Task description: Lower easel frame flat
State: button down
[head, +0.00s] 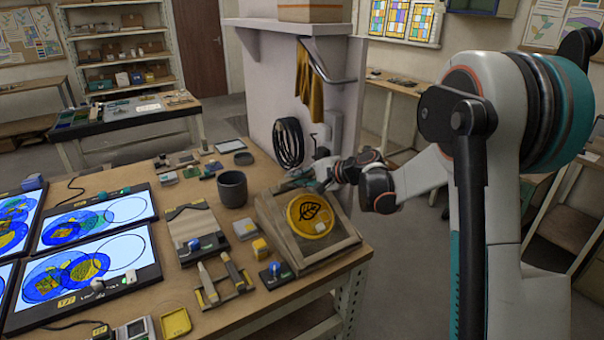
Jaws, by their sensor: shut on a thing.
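The easel frame (340,234) stands at the right end of the wooden table. Its face is tilted, and a round yellow disc with a dark leaf shape (305,212) lies on it. My gripper (318,178) is at the easel's upper edge, behind the disc, and appears shut on that edge. The fingertips are small and partly hidden, so the exact contact is unclear. The easel's back side and its hinge do not show.
A dark cup (232,189) stands left of the easel. A yellow block (260,248) and a wooden holder with tools (222,283) lie in front-left. Lit panels (95,221) fill the left. A grey partition (270,95) with a coiled black cable (288,143) rises behind.

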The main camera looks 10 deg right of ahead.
aim_at(307, 188)
jog(key=w+f+g, duration=0.1)
jog(key=f, duration=0.1)
jog(key=w+a+f+g+h, duration=0.1)
jog(key=w+f, duration=0.1)
jog(key=f, duration=0.1)
jog(key=w+f+m+g, duration=0.1)
jog(key=f, duration=0.1)
jog(key=shift+w+a+f+g+h, duration=0.2)
jog(key=shift+a+f+g+h, duration=0.1)
jog(key=shift+f+h, duration=0.1)
jog(key=shift+w+f+b, duration=0.2)
jog(key=shift+f, duration=0.6)
jog(key=shift+w+f+b, duration=0.15)
jog(key=shift+w+f, duration=0.05)
jog(key=shift+f, duration=0.65)
jog(key=shift+s+f, duration=0.1)
jog(key=c, duration=1.9)
grip_release()
jog(key=v, duration=1.2)
